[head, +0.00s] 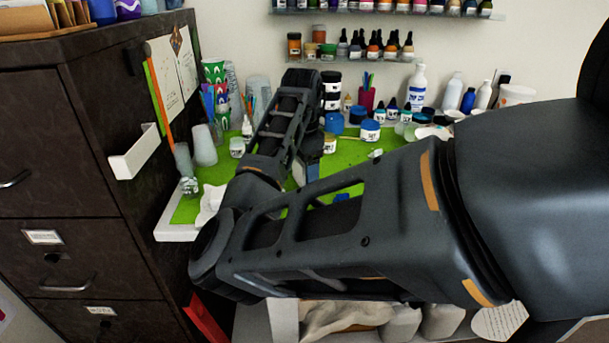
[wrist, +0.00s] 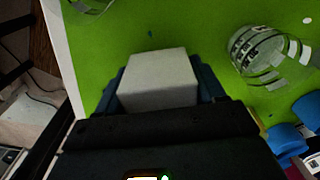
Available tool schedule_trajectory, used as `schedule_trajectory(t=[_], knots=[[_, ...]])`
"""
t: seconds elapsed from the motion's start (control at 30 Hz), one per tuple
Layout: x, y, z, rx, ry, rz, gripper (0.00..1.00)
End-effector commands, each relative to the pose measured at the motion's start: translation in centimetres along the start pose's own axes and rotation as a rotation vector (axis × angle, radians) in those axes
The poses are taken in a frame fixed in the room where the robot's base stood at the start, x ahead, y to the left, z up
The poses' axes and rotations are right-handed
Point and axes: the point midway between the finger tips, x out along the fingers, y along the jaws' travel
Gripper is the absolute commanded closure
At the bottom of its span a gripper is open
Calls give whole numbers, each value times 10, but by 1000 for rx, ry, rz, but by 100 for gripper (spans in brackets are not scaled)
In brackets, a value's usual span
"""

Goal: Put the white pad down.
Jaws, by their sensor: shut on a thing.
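The white pad (wrist: 158,78) is a pale, block-like piece in the middle of the wrist view. My gripper (wrist: 162,88) is shut on it, with a dark blue finger at each side. The pad is over the green mat (wrist: 200,30); I cannot tell whether it touches the mat or hangs above it. The green mat (head: 350,152) shows there around the arm.
In the wrist view, a clear cup with markings (wrist: 255,50) stands to the right of the pad, and blue lids (wrist: 284,138) lie below it. Another clear cup (wrist: 92,4) is at the top left. Bare mat lies beyond the pad. A dark cabinet (head: 75,160) stands left of the table.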

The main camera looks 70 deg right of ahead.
Motion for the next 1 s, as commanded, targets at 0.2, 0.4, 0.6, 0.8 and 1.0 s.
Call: schedule_trajectory(t=[0.2,0.4,0.6,0.8,1.0], knots=[[16,0,1,0,0,-1,70],[17,0,0,-1,0,-1,70],[19,0,0,-1,0,-1,21],[18,0,1,-1,0,-1,6],[18,0,1,-1,0,-1,6]])
